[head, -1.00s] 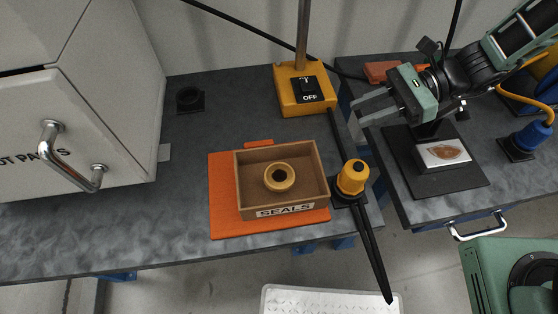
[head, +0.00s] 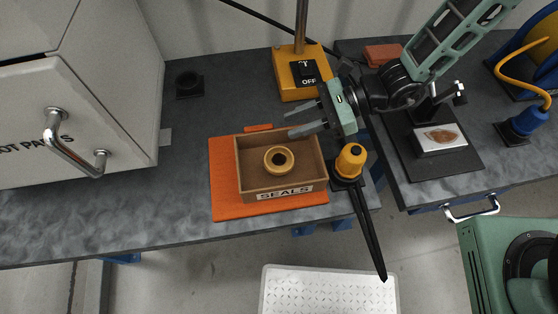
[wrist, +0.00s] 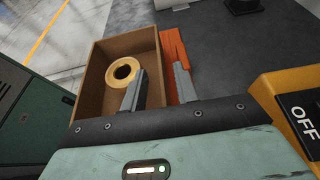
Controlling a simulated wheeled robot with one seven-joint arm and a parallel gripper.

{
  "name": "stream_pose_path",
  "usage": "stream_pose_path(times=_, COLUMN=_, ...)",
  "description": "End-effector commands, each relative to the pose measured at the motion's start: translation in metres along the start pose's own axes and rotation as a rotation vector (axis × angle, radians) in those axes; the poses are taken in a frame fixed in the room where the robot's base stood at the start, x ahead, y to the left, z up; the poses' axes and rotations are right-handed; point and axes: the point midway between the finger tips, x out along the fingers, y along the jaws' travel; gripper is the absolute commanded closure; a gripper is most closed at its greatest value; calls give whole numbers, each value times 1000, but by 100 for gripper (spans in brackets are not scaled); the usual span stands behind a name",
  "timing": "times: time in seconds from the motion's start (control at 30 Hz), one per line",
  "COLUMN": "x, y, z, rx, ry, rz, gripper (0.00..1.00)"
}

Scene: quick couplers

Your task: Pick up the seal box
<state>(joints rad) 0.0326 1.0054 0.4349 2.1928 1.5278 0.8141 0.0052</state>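The seal box is an open brown wooden box (head: 243,188) with a SEALS label on its front, lying on an orange mat (head: 222,204). A tan ring-shaped seal (head: 279,160) lies inside it. In the wrist view the box (wrist: 97,75) and seal (wrist: 124,70) are ahead of the fingers. My gripper (head: 289,124) is open and empty, above the box's back right part. In the wrist view my gripper (wrist: 159,74) has its left finger over the box's inside and its right finger over the mat, with a box wall between them. Whether the fingers touch it I cannot tell.
A yellow switch box (head: 299,85) with a post stands behind my gripper. A yellow-topped coupler (head: 350,161) stands right of the box. A white cabinet (head: 100,100) is at the left. Bare bench lies between cabinet and mat.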

Motion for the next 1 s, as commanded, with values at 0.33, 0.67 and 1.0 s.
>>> stream_pose_path(times=0.33, x=32, y=0, z=-2, rx=1, ry=0, rz=1, gripper=70)
stream_pose_path(times=0.67, x=31, y=0, z=-2, rx=0, ry=0, rz=0, gripper=100)
stream_pose_path(times=1.0, x=30, y=0, z=-1, rx=-1, ry=-1, rz=0, gripper=100)
